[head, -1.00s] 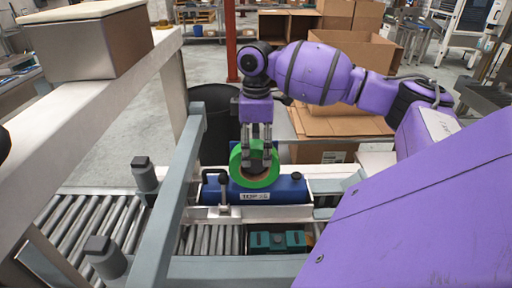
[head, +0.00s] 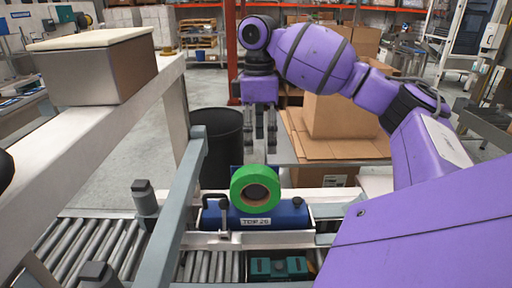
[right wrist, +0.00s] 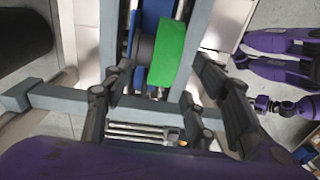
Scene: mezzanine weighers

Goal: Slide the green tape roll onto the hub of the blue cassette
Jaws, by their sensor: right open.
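The green tape roll (head: 241,180) stands upright at the front of the blue cassette (head: 291,214), its brown core facing me. In the right wrist view the green roll (right wrist: 168,52) sits beside a dark grey cylinder on the cassette side. I cannot tell how far the roll is over the hub, since the roll hides it in the head view. My right gripper (head: 262,136) is open and empty, fingers pointing down, above the roll with a clear gap. Its spread fingers also show in the right wrist view (right wrist: 168,100). My left gripper is not seen.
The cassette lies in a pale frame over a roller conveyor (head: 88,248). Grey rails and posts (head: 145,197) stand left of it. A teal block (head: 279,267) lies in front, below the cassette. A black bin (head: 218,145) and cardboard boxes (head: 335,115) are behind.

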